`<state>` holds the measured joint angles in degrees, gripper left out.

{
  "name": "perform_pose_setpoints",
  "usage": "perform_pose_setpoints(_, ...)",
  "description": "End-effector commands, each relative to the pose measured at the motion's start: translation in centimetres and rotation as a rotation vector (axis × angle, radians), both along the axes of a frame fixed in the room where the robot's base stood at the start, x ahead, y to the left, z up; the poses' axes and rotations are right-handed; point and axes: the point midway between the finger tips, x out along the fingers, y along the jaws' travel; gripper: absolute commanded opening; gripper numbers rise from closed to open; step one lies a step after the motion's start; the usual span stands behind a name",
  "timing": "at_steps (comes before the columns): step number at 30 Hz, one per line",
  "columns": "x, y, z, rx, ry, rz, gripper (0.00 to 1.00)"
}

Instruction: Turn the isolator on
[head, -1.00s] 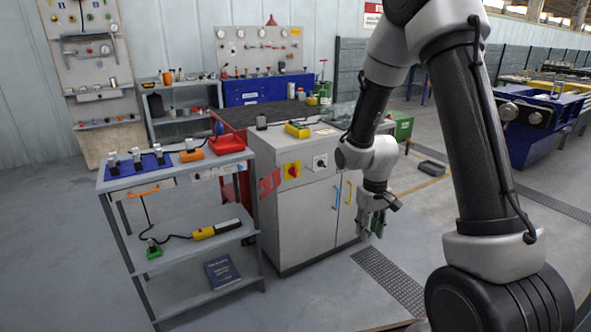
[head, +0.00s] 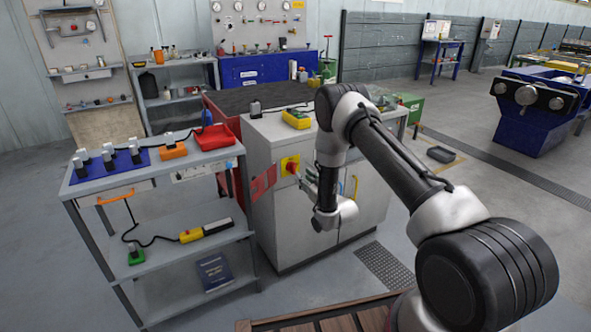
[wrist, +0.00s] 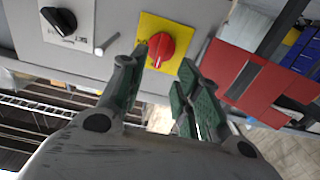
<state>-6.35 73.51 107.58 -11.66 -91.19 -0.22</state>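The isolator is a red rotary knob on a yellow plate (head: 290,166) on the upper front of the grey cabinet. In the wrist view the red knob (wrist: 165,48) shows at top centre, just beyond the fingertips. My gripper (wrist: 163,64) is open, its green-padded fingers spread to either side of the knob in the picture, with nothing between them. I cannot tell whether they touch it. In the head view my gripper (head: 306,184) is at the cabinet front, just right of and below the isolator.
A black switch on a pale plate (wrist: 60,20) sits beside the isolator. A red panel (wrist: 262,80) is close to the right finger in the wrist view; it also shows in the head view (head: 263,183). A grey shelf cart (head: 165,175) stands left of the cabinet.

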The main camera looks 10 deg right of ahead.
Motion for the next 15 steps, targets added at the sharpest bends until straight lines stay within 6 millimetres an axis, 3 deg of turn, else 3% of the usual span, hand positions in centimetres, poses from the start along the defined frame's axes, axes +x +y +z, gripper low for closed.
perform_pose_setpoints(9, 4.9, 1.7, 0.1, 0.000, -0.002, 0.001, 0.33)
perform_pose_setpoints(15, 6.6, 2.2, 0.0, 0.000, 0.000, 0.000, 0.33)
